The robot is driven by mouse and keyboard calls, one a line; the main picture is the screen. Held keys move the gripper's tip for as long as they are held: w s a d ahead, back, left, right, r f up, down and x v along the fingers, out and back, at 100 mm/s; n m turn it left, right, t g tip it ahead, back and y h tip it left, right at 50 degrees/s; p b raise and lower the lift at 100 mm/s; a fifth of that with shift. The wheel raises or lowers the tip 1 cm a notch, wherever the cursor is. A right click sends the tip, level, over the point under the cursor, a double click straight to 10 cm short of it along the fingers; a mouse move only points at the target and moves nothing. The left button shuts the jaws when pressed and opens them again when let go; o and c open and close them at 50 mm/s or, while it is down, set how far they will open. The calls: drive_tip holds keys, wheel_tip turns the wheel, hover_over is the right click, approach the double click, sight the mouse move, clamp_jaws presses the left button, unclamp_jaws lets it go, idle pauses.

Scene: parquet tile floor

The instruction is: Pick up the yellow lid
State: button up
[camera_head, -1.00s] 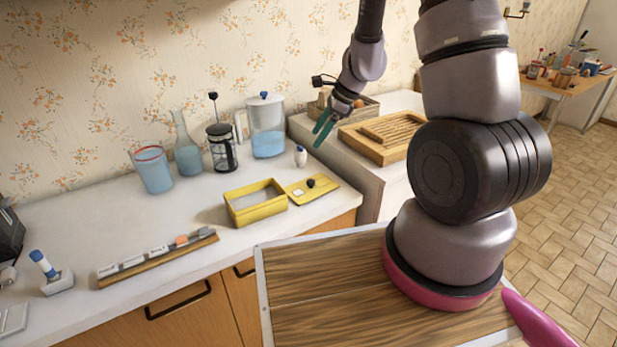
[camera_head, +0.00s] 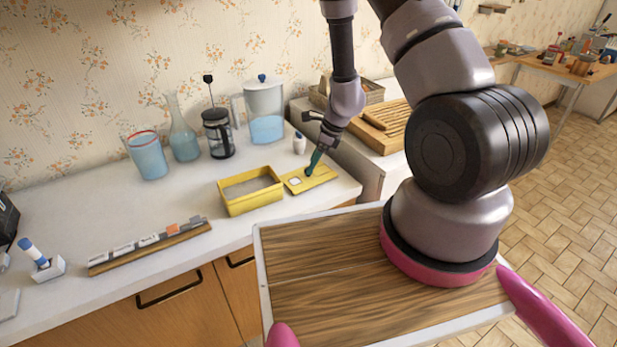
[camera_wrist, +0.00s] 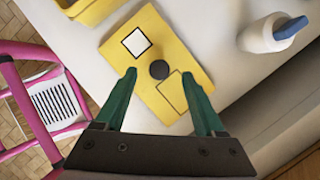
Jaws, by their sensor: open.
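The yellow lid (camera_head: 325,181) lies flat on the white counter, right beside the open yellow box (camera_head: 251,190). In the wrist view the lid (camera_wrist: 172,45) shows a dark round knob (camera_wrist: 159,69), a white square label and a thin outlined rectangle. My gripper (camera_head: 311,171) is over the lid in the head view, its green fingers pointing down. In the wrist view my gripper (camera_wrist: 162,78) is open, with one finger on each side of the knob and nothing held. I cannot tell whether the fingertips touch the lid.
A white bottle with a blue cap (camera_wrist: 268,33) stands close to the lid; it also shows in the head view (camera_head: 299,143). A water pitcher (camera_head: 265,112) and a French press (camera_head: 218,134) stand behind. A wooden slatted tray (camera_head: 388,127) is to the right.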

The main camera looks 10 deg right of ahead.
drive_tip(key=shift+x, duration=1.35)
clamp_jaws()
